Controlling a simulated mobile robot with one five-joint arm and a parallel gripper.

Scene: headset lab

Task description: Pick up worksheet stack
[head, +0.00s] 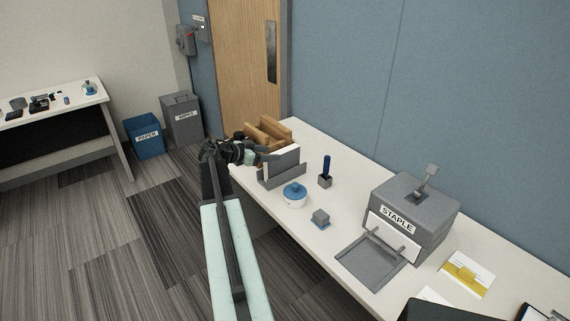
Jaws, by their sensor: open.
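A white sheet-like block, which may be the worksheet stack (284,161), stands upright in a grey holder (283,178) near the far left end of the white table. A flat white and yellow paper item (467,273) lies at the right of the table; I cannot tell which of the two is the worksheet stack. My gripper (257,157) is at the table's far left end, close to the left side of the grey holder. It is open. Its fingers are small and dark here, and I cannot tell whether they touch anything.
A wooden rack (268,132) stands behind my gripper. A blue-lidded pot (294,195), a pen cup (325,181), a small grey-blue block (321,217) and a grey STAPLE machine (412,212) stand on the table (300,234). Blue (144,136) and grey (182,119) bins stand on the floor.

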